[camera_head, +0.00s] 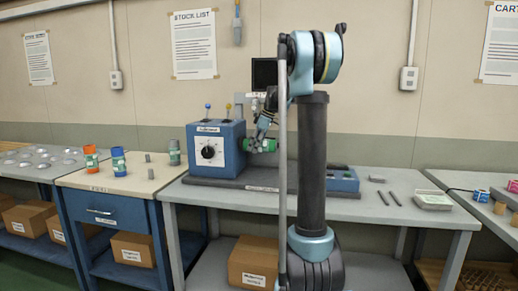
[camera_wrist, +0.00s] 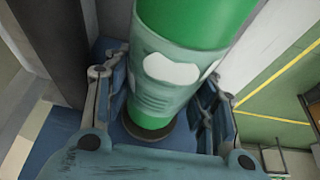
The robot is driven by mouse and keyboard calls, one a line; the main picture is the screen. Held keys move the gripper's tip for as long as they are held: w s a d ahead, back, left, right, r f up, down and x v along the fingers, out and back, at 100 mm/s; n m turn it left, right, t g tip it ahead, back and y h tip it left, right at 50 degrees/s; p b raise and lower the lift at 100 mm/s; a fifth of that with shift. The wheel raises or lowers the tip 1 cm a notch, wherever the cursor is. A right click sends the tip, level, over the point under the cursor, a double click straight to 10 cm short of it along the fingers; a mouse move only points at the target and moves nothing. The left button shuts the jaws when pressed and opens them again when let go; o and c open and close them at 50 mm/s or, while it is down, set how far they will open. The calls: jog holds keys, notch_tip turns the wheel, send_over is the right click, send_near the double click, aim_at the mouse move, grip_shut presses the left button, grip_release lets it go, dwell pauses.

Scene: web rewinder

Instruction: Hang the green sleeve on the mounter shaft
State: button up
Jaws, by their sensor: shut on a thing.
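The green sleeve (camera_wrist: 185,22) has a grey-green label band with pale patches. My gripper (camera_wrist: 160,95) has its two fingers on either side of it and is shut on it. In the head view the sleeve (camera_head: 268,145) lies roughly level, close to the right side of the blue mounter (camera_head: 213,152), which has a black dial. My gripper (camera_head: 262,125) reaches it from above. In the wrist view a dark round flange (camera_wrist: 150,132) shows at the sleeve's near end. The mounter shaft is not clearly seen, so I cannot tell whether the sleeve is around it.
A low blue unit (camera_head: 342,180) and dark rods (camera_head: 389,198) lie on the grey bench (camera_head: 340,208). My arm hides part of the bench.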

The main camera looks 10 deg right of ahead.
jog(key=shift+w+a, duration=0.15)
jog(key=shift+a, duration=0.2)
jog(key=shift+a, duration=0.1)
jog(key=o, duration=1.5)
jog(key=shift+c, duration=0.2)
jog(key=shift+r, duration=0.15)
jog(key=shift+d+r, duration=0.25)
jog(key=shift+r, duration=0.05)
jog(key=v, duration=1.1)
